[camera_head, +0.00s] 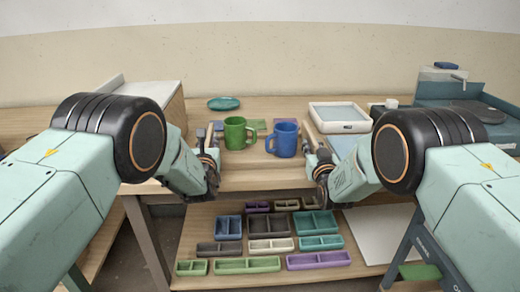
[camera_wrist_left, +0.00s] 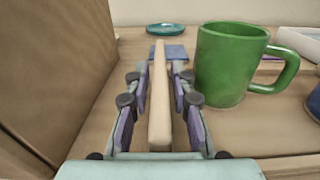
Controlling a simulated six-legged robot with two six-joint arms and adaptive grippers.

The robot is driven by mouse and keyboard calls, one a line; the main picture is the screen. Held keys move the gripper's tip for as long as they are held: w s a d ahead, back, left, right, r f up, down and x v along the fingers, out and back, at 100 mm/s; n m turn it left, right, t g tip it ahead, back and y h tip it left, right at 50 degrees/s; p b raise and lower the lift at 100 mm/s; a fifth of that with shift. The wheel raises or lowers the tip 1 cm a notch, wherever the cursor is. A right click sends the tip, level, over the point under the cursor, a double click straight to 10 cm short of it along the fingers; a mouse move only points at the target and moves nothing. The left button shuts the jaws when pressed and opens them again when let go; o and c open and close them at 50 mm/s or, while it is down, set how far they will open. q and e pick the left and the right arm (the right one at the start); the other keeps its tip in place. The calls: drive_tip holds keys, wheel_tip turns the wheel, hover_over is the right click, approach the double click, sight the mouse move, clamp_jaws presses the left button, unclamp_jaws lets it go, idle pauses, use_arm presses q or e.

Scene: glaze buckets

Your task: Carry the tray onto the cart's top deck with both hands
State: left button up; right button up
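A green mug (camera_head: 237,133) and a blue mug (camera_head: 283,139) stand upright side by side between my grippers in the head view. My left gripper (camera_head: 211,158) is left of the green mug. In the left wrist view its fingers (camera_wrist_left: 161,78) are open on either side of a thin upright wooden wall (camera_wrist_left: 160,105), seemingly the tray's side; slim gaps show. The green mug (camera_wrist_left: 228,65) is right of the wall there. My right gripper (camera_head: 319,162) is right of the blue mug; its finger opening is unclear. The tray's outline blends with the wooden table, and I cannot identify the cart.
The lower shelf (camera_head: 225,212) holds several coloured divided boxes. On the table (camera_head: 285,102) are a teal dish (camera_head: 223,103), a white-framed shallow box (camera_head: 340,116) and flat coloured tiles. A pale-topped wooden block (camera_head: 150,92) stands left; blue-grey equipment (camera_head: 468,95) stands right.

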sight(313, 138)
use_arm(q)
clamp_jaws()
use_arm(e)
clamp_jaws()
use_arm(q)
drive_tip(key=shift+w+r, duration=0.1)
drive_tip(key=shift+r, duration=0.05)
use_arm(e)
drive_tip(key=shift+w+r, duration=0.1)
drive_tip(key=shift+r, duration=0.05)
drive_tip(key=shift+r, duration=0.1)
